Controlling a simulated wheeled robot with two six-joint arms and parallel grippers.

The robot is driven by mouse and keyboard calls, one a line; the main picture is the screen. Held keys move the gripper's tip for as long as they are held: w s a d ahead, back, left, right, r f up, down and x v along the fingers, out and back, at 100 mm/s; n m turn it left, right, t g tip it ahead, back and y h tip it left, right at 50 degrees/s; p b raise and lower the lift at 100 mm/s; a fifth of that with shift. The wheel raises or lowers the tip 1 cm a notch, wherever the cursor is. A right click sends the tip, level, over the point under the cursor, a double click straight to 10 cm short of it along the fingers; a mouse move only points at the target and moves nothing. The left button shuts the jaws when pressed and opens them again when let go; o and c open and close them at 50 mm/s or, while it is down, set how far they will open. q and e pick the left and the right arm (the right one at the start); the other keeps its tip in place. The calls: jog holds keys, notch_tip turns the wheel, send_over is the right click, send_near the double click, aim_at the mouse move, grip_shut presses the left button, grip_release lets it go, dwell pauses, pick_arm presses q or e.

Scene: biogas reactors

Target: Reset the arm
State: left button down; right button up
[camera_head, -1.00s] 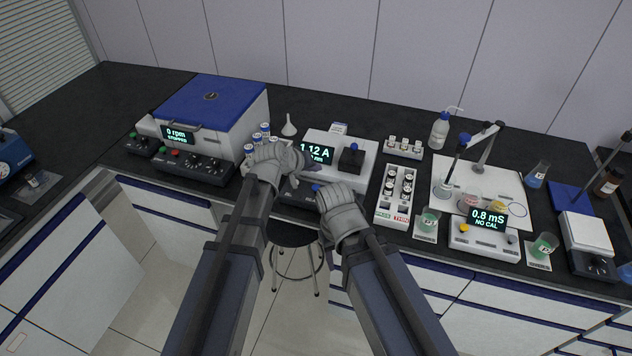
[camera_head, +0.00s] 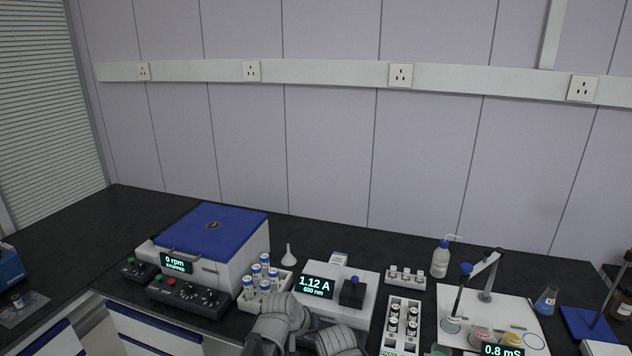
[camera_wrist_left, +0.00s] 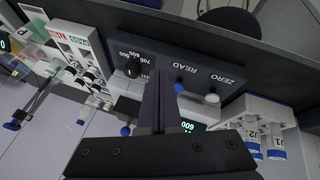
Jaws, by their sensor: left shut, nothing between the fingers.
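My left gripper (camera_head: 284,318) is at the bottom of the head view, in front of the white meter (camera_head: 358,274) reading 1.12 A. In the left wrist view its two dark fingers (camera_wrist_left: 159,88) are together with nothing between them. They are in front of the meter's dark panel (camera_wrist_left: 215,62), which carries READ and ZERO labels and a black knob. I cannot tell if they touch it.
A blue-lidded centrifuge (camera_head: 212,232) and a rack of blue-capped tubes (camera_head: 242,300) stand left of the meter. A white vial rack (camera_head: 389,340) and a white board (camera_head: 520,310) with a stand are to the right. The back strip of the black bench (camera_head: 150,207) is mostly clear.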

pick_arm(q)
jog(key=s+a+f+m+g+y, duration=0.1)
jog(key=s+a+g+y, duration=0.1)
jog(key=s, duration=0.7)
jog(key=s+a+f+m+g+y, duration=0.2)
jog(key=s+a+g+y, duration=0.1)
jog(key=s, duration=0.5)
jog(key=shift+s+a+y, duration=0.3)
jog(key=shift+s+a, duration=0.1)
jog(key=shift+a, duration=0.1)
jog(key=c, duration=1.6)
grip_release()
